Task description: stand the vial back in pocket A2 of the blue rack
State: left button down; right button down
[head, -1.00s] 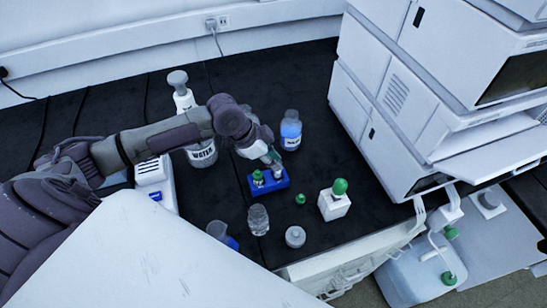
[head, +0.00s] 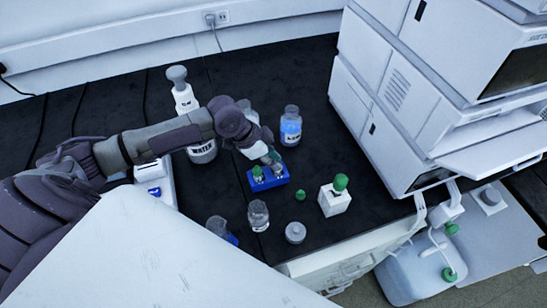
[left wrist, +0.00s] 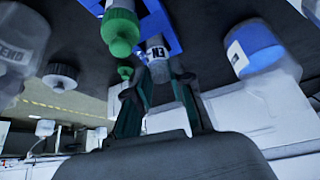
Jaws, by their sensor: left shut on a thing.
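The blue rack (head: 262,186) stands on the dark bench, with a green-capped vial (head: 257,173) in its left part. My left gripper (head: 268,160) reaches down over the rack's right part and is shut on a clear vial (head: 279,172). In the left wrist view, that vial (left wrist: 157,52) with a white label sits between my fingertips (left wrist: 159,68), and its far end is at the blue rack (left wrist: 173,44). I cannot tell how deep it sits in a pocket. The green-capped vial (left wrist: 120,32) is close beside it. My right gripper is not in view.
A blue-liquid bottle (head: 291,128) stands behind the rack and a WATER bottle (head: 202,152) to its left. A loose green cap (head: 300,195), a white box (head: 334,204), a clear jar (head: 258,216) and a grey-lidded jar (head: 295,233) stand in front. White instruments (head: 385,110) stand right.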

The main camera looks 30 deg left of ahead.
pick_arm(q)
jog(key=shift+f, duration=0.35)
jog(key=c, duration=0.9)
grip_release()
jog(key=shift+c, duration=0.2)
jog(key=shift+o, duration=0.3)
jog(key=o, duration=0.3)
jog(key=shift+o, duration=0.2)
notch_tip(320, 180, up, 7)
jog(key=p, duration=0.7)
jog(key=shift+p, duration=0.35)
